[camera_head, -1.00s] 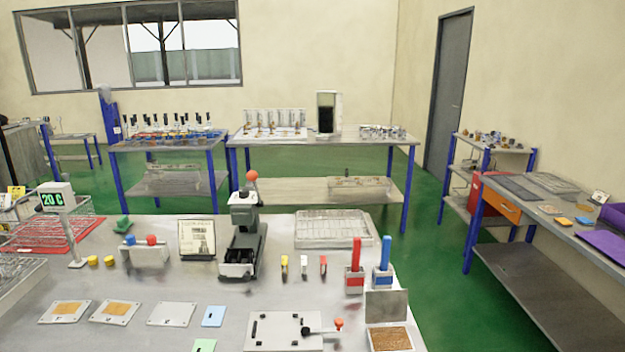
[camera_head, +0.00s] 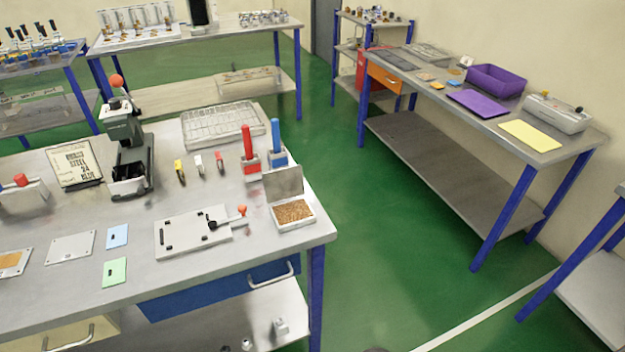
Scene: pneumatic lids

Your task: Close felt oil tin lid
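The felt oil tin (camera_head: 291,212) stands at the right front corner of the grey workbench. It is a shallow white box with brown felt inside. Its grey lid (camera_head: 284,183) stands raised along the back edge of the tin, so the tin is open. Neither of my grippers shows in the head view.
A red-handled and a blue-handled tool (camera_head: 277,143) stand in holders just behind the tin. A white plate with a ball-ended lever (camera_head: 192,232) lies to its left. The workbench (camera_head: 205,275) has a blue drawer in front. Green floor (camera_head: 400,255) is clear on the right.

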